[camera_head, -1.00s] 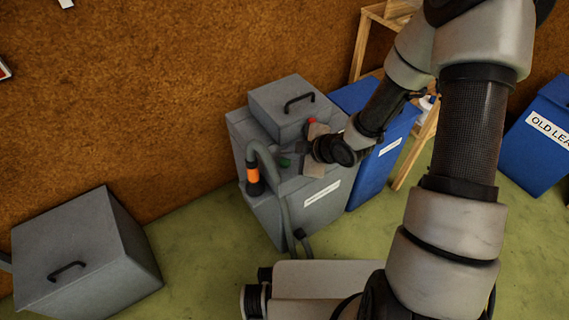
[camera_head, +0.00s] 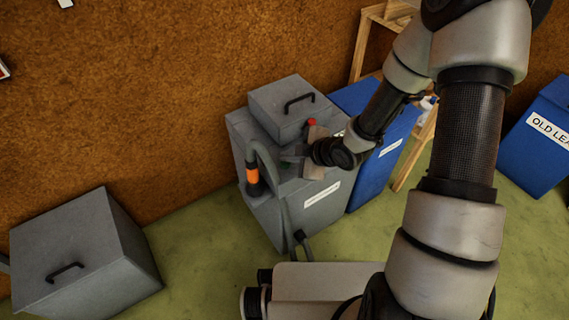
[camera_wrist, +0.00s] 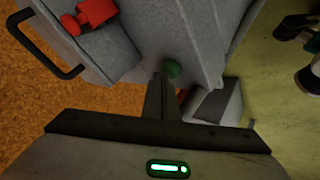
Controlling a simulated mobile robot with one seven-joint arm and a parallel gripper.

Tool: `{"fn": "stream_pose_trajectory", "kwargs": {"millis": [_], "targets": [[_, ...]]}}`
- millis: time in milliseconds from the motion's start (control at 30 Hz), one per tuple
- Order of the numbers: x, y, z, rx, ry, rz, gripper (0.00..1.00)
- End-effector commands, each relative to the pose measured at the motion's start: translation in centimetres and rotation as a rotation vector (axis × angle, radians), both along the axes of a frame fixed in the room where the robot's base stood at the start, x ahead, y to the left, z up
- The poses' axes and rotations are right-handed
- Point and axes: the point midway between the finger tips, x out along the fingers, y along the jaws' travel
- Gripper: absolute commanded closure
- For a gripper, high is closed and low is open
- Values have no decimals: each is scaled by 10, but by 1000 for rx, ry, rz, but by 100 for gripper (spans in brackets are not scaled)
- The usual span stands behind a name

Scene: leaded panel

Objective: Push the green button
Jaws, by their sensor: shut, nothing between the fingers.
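The green button (camera_wrist: 173,70) is a small round knob on the grey machine (camera_head: 313,213), seen just beyond and right of my fingertips in the wrist view. My gripper (camera_wrist: 160,76) is shut and empty, its fingers pointing at the machine top. The fingertips are very close to the button; I cannot tell whether they touch it. In the head view, my gripper (camera_head: 287,158) is over the machine top and the button is hidden.
A raised grey lid with a handle (camera_head: 299,98) and a red switch (camera_wrist: 91,13) stand close to my gripper. A hose with an orange band (camera_head: 252,176) is at the left. Blue bins (camera_head: 393,147) and a grey box (camera_head: 78,250) stand on the floor.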

Motion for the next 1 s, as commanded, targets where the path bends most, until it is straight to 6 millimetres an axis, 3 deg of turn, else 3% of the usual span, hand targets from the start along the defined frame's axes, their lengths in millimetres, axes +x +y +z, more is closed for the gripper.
{"fn": "stream_pose_trajectory", "kwargs": {"millis": [500,1000], "targets": [[0,0,-4,0,0,0,100],[0,0,16,1,1,-1,100]]}}
